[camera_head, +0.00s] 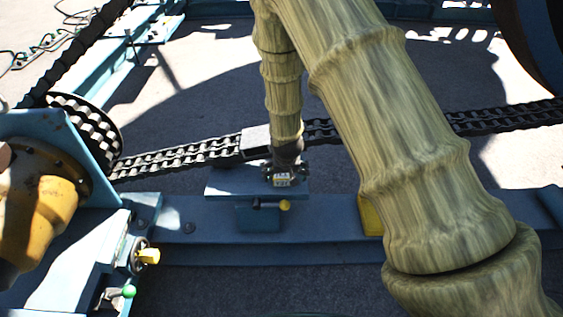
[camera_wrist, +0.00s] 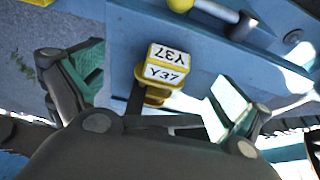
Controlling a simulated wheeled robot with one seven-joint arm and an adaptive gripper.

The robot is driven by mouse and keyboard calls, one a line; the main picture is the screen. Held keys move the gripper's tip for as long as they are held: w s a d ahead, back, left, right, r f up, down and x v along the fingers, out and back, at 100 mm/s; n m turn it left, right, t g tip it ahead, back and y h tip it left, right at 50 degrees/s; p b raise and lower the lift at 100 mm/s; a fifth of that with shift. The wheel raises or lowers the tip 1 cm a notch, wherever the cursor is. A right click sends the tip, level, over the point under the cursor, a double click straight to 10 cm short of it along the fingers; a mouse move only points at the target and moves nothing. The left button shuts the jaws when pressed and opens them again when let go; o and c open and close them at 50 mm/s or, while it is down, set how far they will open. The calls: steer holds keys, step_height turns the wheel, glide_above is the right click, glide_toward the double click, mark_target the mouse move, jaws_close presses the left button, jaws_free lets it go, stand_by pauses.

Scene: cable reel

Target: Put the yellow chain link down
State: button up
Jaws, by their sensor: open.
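The yellow chain link (camera_wrist: 162,65) carries white labels reading Y37 and sits between the fingers in the wrist view. It also shows small in the head view (camera_head: 282,180), at the blue platform (camera_head: 232,186). My gripper (camera_wrist: 158,84) is open, with one green-padded finger on each side of the link and a visible gap on both sides. In the head view my gripper (camera_head: 286,168) is at the end of my arm, just over the platform. The underside of the link is hidden, so its contact with the platform is unclear.
A lever with a yellow knob (camera_head: 285,206) projects at the platform's front. A checkered wheel (camera_head: 95,130) and yellow-brown motor (camera_head: 40,205) stand at left. My arm hides much of the right.

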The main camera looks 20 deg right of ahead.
mark_target(283, 176)
steer(key=shift+w+r, duration=1.05)
steer(key=shift+r, duration=0.2)
steer(key=x, duration=0.5)
steer(key=shift+r, duration=0.1)
steer(key=shift+w+d+f+b, duration=0.1)
steer(key=shift+w+f+b, duration=0.1)
steer(key=shift+w+f, duration=0.5)
steer(key=shift+w+f+b, duration=0.2)
steer(key=shift+w+f, duration=0.25)
steer(key=shift+f, duration=0.55)
steer(key=shift+w+d+f+b, duration=0.1)
steer(key=shift+w+f+b, duration=0.1)
steer(key=shift+w+f, duration=0.5)
steer(key=shift+s+f, duration=0.1)
steer(key=shift+s, duration=0.05)
steer(key=shift+c, duration=0.4)
steer(key=c, duration=1.3)
